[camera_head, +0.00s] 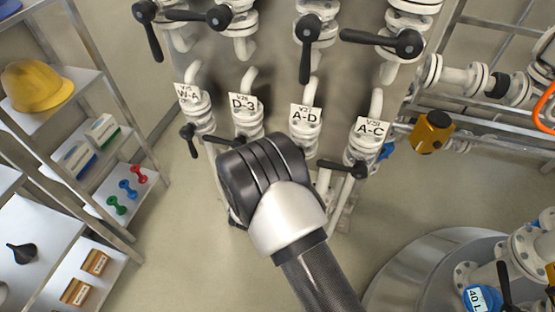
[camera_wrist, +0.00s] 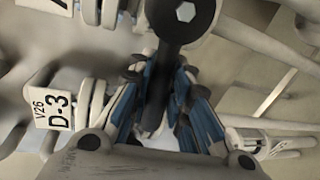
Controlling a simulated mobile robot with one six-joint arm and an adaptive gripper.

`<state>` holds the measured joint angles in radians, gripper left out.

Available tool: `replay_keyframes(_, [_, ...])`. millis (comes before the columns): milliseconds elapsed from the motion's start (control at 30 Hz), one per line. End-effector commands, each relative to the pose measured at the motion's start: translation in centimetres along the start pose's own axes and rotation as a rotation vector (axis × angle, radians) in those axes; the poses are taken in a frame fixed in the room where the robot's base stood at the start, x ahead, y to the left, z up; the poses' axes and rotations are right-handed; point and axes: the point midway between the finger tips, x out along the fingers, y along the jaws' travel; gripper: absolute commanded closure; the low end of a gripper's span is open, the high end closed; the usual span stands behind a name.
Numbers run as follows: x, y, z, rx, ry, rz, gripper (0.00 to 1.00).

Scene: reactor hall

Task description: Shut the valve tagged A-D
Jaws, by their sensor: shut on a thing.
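The valve tagged A-D (camera_head: 305,115) is a white flanged valve in the lower row, between the D-3 valve and the A-C valve. My gripper (camera_head: 262,175) is in front of its lower part and hides its lever in the head view. In the wrist view my gripper (camera_wrist: 160,75) is shut on a black lever (camera_wrist: 183,20) with a hex bolt at its hub. The lever lies between the blue finger pads, roughly crosswise to the white pipes. Its place beside the D-3 tag (camera_wrist: 57,110) fits the A-D valve, though the A-D tag is not readable there.
The W-A valve (camera_head: 188,95), D-3 valve (camera_head: 244,108) and A-C valve (camera_head: 370,130) stand close beside it. More black-levered valves (camera_head: 306,35) hang above. A shelf (camera_head: 75,140) is at left; a round tank (camera_head: 430,275) is at lower right. Floor between is clear.

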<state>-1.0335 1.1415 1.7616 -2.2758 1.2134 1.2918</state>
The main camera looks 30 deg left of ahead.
Motion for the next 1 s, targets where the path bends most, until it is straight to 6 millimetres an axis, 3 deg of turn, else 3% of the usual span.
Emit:
replay_keyframes(300, [-0.16,0.92,-0.21,0.099,0.022,0.007,1.00])
replay_keyframes(767, [-0.18,1.02,-0.16,0.110,0.023,0.007,1.00])
replay_keyframes(800, [-0.17,1.02,-0.16,0.110,0.023,0.007,0.81])
replay_keyframes(1000, [-0.15,0.94,-0.09,0.108,0.022,0.005,0.68])
